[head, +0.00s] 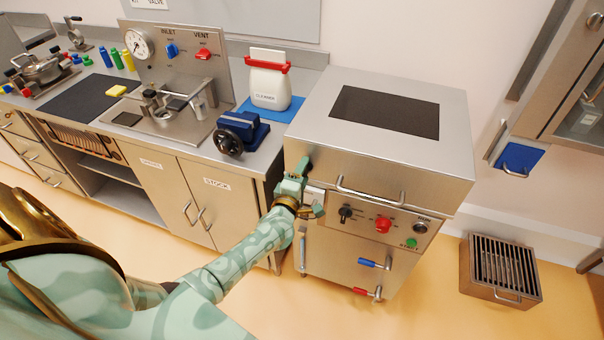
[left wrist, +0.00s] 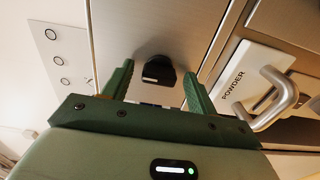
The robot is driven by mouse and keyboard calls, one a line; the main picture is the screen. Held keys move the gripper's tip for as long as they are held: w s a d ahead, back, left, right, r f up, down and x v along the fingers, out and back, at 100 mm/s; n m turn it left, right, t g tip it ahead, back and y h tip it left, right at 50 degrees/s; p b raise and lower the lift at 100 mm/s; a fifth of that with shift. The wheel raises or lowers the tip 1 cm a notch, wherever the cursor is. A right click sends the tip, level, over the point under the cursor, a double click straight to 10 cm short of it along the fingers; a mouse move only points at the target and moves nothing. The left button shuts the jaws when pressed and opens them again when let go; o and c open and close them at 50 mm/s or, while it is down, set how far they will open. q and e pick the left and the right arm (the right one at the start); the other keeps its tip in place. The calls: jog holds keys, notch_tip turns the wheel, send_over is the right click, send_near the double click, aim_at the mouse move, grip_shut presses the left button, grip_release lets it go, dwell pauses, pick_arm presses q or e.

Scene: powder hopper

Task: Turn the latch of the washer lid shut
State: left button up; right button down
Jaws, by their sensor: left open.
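The washer (head: 345,250) is a steel cabinet at the right with its lid (head: 310,110) lying down flat on top. The lid has a dark window and a bar handle (head: 370,193) along its front. My left gripper (head: 303,170) is at the washer's front left corner, just below the lid. In the left wrist view, a black latch knob (left wrist: 156,72) with a pale mark shows between the open fingers of my left gripper (left wrist: 158,78), with a gap on both sides. In the head view my gripper hides the latch. My right gripper is out of view.
A white POWDER drawer (left wrist: 240,78) with a bar handle is close right of the fingers. The panel carries a black knob (head: 345,213) and red button (head: 383,225). The counter left holds a cleanser jug (head: 268,88) and blue vise (head: 250,130). A floor grate (head: 500,265) stands right.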

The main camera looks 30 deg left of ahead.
pick_arm(q)
jog(key=p+v, duration=0.2)
jog(key=v, duration=1.4)
jog(key=shift+s, duration=0.2)
jog(key=shift+d, duration=0.15)
jog(key=s+d+f+m+g+h, duration=0.2)
jog(key=s+f+m+g, duration=0.25)
jog(key=f+m, duration=0.5)
jog(key=s+d+f+m+g+h, duration=0.3)
jog(key=s+f+m, duration=0.3)
jog(key=f, duration=0.6)
jog(key=s+f+m+g, duration=0.4)
jog(key=s+f, duration=0.2)
jog(key=s, duration=0.7)
jog(key=s+f+m+g+y+b, duration=0.1)
jog(key=s+f+m+g, duration=0.4)
jog(key=s, duration=0.8)
notch_tip(320, 180, down, 2)
jog(key=shift+s+a+f, duration=0.15)
jog(key=shift+s+a, duration=0.1)
